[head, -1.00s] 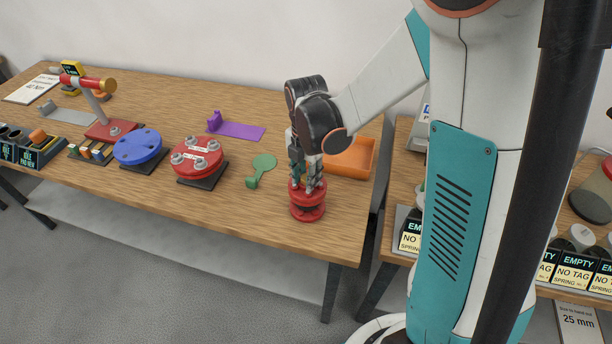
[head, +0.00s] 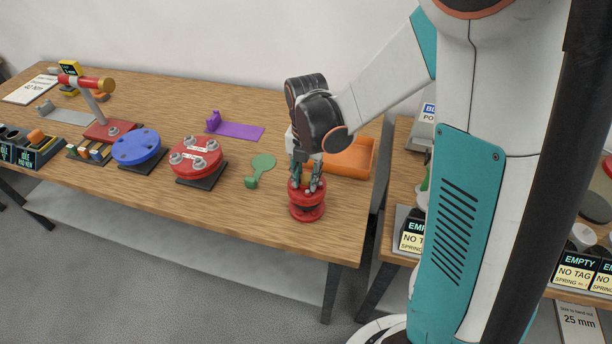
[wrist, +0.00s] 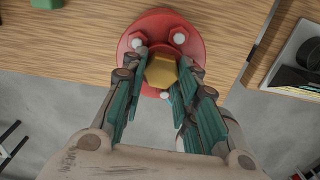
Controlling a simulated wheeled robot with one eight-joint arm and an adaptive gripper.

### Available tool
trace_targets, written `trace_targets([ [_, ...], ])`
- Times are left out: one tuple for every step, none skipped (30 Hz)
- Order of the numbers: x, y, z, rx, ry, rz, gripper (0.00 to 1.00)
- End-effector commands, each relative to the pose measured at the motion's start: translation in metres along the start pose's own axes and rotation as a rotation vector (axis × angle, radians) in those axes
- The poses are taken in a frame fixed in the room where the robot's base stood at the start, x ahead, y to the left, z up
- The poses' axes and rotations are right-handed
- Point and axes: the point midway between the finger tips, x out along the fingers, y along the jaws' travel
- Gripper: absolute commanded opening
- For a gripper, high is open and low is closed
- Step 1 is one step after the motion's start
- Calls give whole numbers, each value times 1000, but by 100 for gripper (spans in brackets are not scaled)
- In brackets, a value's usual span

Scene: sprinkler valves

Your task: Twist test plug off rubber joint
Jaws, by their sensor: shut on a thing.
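A red flanged joint (head: 307,212) stands upright near the front right edge of the wooden table; its black rubber middle shows between the flanges. In the wrist view its red top flange (wrist: 137,37) carries several pale bolts. A brass-coloured hexagonal plug (wrist: 161,71) sits at the middle of that flange. My gripper (head: 307,186) points down onto the joint from above. In the wrist view my gripper (wrist: 161,82) has its teal-padded fingers on both sides of the plug, shut on it. The plug's lower part is hidden.
An orange tray (head: 352,158) lies behind the joint. A green bracket (head: 260,169), a purple bracket (head: 235,130), a red bolted flange (head: 196,159) and a blue disc (head: 137,147) stand to the left. A second table with labelled holders (head: 575,273) is at right.

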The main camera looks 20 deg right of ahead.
Motion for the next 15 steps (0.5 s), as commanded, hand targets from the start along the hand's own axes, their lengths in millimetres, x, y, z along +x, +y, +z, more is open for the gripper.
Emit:
trace_targets([
  [1,-1,-1,-9,1,-1,3],
  [1,-1,-1,-13,1,-1,3],
  [1,-1,-1,-15,1,-1,3],
  [1,-1,-1,-16,1,-1,3],
  [1,-1,-1,-15,1,-1,3],
  [1,-1,-1,-15,1,-1,3],
  [1,-1,-1,-15,1,-1,3],
  [1,-1,-1,-15,1,-1,3],
  [1,-1,-1,-15,1,-1,3],
  [1,-1,-1,-16,1,-1,3],
  [1,-1,-1,-21,1,-1,3],
  [1,-1,-1,-33,1,-1,3],
  [1,-1,-1,-46,1,-1,3],
  [1,-1,-1,-50,1,-1,3],
  [1,-1,-1,-48,1,-1,3],
])
